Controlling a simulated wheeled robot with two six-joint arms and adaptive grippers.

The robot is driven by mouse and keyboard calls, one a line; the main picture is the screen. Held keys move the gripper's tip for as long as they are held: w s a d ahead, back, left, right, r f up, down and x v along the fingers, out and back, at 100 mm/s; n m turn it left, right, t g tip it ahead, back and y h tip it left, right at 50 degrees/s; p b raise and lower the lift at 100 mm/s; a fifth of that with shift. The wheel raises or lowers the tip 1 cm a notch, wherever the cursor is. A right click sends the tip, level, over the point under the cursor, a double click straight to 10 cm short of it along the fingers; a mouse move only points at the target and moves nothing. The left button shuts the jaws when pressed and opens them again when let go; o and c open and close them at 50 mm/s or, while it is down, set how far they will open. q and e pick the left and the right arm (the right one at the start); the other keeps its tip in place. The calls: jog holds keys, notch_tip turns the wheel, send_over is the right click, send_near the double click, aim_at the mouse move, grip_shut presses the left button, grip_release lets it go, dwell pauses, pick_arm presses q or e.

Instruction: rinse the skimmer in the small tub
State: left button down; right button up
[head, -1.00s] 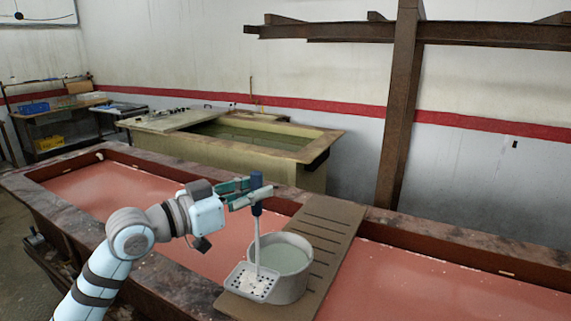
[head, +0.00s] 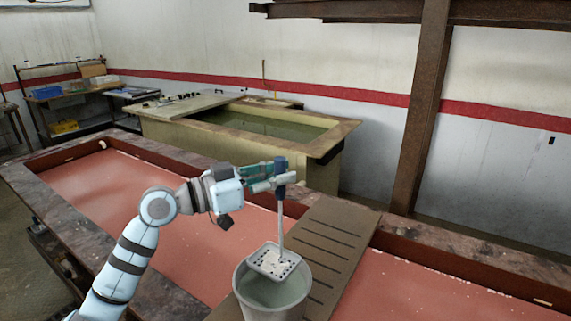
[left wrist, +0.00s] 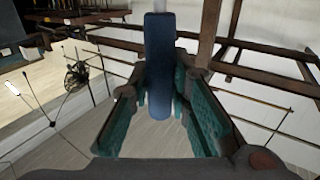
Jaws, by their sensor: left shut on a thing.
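The skimmer (head: 281,225) has a dark blue handle, a thin pale rod and a flat white perforated pan with whitish grains on it. It hangs roughly upright from my left gripper (head: 272,176), which is shut on the handle. The left wrist view shows the blue handle (left wrist: 158,65) between the teal finger pads. The small grey tub (head: 268,312) holds greenish-grey liquid. The pan appears over the back part of its opening; its exact height above the liquid is unclear. My right gripper is out of view.
The tub stands on a slotted brown board (head: 335,240) laid across a long vat of reddish liquid (head: 130,215). A second vat (head: 250,143) with dark green liquid stands behind. A rusty post (head: 420,120) rises behind the board.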

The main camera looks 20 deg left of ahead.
aim_at(281, 219)
pick_arm(q)
jog(key=shift+w+d+f, duration=0.15)
jog(key=shift+w, duration=0.3)
jog(key=shift+f, duration=0.15)
jog(key=s+f+b, duration=0.2)
jog(key=b, duration=0.1)
jog(key=shift+s+a, duration=0.2)
jog(key=shift+s, duration=0.2)
notch_tip(281, 219, down, 8)
jog(key=b, duration=0.6)
jog(key=shift+w+b, duration=0.35)
jog(key=shift+w, duration=0.1)
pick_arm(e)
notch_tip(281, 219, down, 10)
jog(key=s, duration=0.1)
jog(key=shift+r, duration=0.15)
pick_arm(q)
jog(key=shift+w+r, duration=0.1)
jog(key=shift+r, duration=0.1)
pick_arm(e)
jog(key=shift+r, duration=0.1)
